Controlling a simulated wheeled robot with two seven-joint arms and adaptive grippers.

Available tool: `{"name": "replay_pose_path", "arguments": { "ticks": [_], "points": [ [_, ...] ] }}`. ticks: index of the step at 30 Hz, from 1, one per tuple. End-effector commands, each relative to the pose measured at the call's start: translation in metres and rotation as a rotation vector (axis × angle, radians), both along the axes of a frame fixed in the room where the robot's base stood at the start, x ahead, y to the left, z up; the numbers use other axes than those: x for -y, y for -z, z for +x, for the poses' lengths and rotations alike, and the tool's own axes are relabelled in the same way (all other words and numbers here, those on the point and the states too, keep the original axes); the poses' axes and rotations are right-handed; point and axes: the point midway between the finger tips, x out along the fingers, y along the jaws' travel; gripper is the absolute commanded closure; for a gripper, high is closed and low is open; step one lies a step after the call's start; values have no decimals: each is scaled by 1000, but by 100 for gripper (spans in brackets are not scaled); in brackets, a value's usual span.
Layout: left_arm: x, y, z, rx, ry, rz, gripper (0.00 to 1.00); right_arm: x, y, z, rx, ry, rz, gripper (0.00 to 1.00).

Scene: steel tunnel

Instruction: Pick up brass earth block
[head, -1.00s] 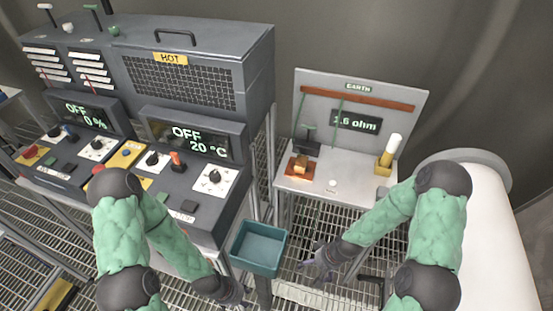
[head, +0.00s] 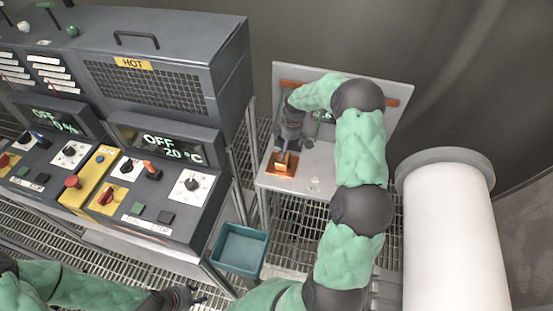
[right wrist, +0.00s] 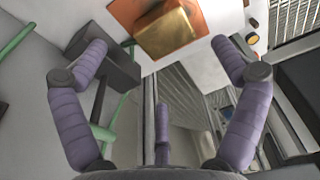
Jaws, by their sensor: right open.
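The brass earth block (head: 284,160) sits on a square copper plate (head: 275,171) on the light bench of the earth station. It shows in the right wrist view as a gold block (right wrist: 172,34) on the orange plate (right wrist: 126,10). My right gripper (head: 286,148) is at the block from above and hides part of it. In the wrist view the right gripper (right wrist: 160,52) is open, its purple fingers spread, with the block beyond the fingertips and nothing between them. My left gripper (head: 182,298) is low at the bottom edge, away from the block, its fingers too small to judge.
A dark clamp-like block (right wrist: 115,72) stands beside the plate near one finger. The upright EARTH panel (head: 385,90) stands behind the bench. A teal bin (head: 239,249) is below left; control consoles (head: 165,150) fill the left. A white cylinder (head: 450,230) stands right.

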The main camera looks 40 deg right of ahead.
Motion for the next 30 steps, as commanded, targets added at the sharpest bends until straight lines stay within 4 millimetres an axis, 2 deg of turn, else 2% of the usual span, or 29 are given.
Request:
{"name": "replay_pose_path", "arguments": {
  "ticks": [4,14,21,30],
  "points": [
    [0,1,0,0,0,0,60,-3,25,1,-3,1,3,4],
    [0,0,0,0,0,0,60,-7,49,3,0,2,2,4],
    [0,-1,0,0,0,0,60,-14,82,3,0,3,2,4],
    [0,-1,0,0,0,0,60,-14,88,4,2,3,1,4]
  ]
}}
